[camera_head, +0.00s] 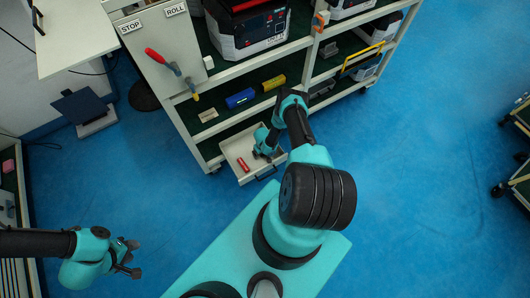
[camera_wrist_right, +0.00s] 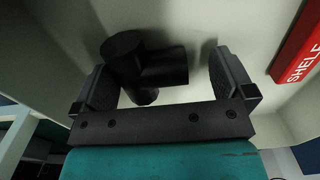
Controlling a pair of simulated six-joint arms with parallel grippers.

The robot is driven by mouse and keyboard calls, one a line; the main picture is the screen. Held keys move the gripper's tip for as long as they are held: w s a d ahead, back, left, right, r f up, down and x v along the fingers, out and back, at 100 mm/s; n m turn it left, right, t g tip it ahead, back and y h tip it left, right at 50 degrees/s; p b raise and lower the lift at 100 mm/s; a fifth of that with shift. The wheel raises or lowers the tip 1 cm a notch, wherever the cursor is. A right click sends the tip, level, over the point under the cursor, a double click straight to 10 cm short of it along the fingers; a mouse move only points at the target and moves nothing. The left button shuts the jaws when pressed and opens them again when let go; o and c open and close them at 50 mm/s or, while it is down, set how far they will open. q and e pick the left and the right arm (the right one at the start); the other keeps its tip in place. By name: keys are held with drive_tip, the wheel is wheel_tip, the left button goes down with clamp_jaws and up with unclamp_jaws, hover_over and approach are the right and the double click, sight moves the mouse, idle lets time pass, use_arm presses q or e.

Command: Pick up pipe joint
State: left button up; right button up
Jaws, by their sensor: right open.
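The black pipe joint (camera_wrist_right: 160,67), a short tee-like piece, lies on the light floor of an open drawer (camera_head: 233,150) in the right wrist view. My right gripper (camera_wrist_right: 165,78) is open, with one finger on each side of the joint. The joint's left part is close to the left finger; a gap shows at the right finger. In the head view my right gripper (camera_head: 264,152) is inside the drawer, and I cannot make out the joint there. My left gripper (camera_head: 132,258) is at the lower left, its fingers apart and empty, far from the drawer.
A red label (camera_wrist_right: 300,50) reading SHELF is in the drawer. The shelf rack (camera_head: 225,80) rises behind it with a blue bin (camera_head: 240,98), a yellow bin (camera_head: 274,83) and black-and-white devices.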

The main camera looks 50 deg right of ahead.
idle(0.5)
drive_tip(key=c, duration=0.7)
drive_tip(key=shift+o, duration=0.2)
wheel_tip(320, 180, up, 10)
drive_tip(key=shift+f, duration=0.1)
idle(0.6)
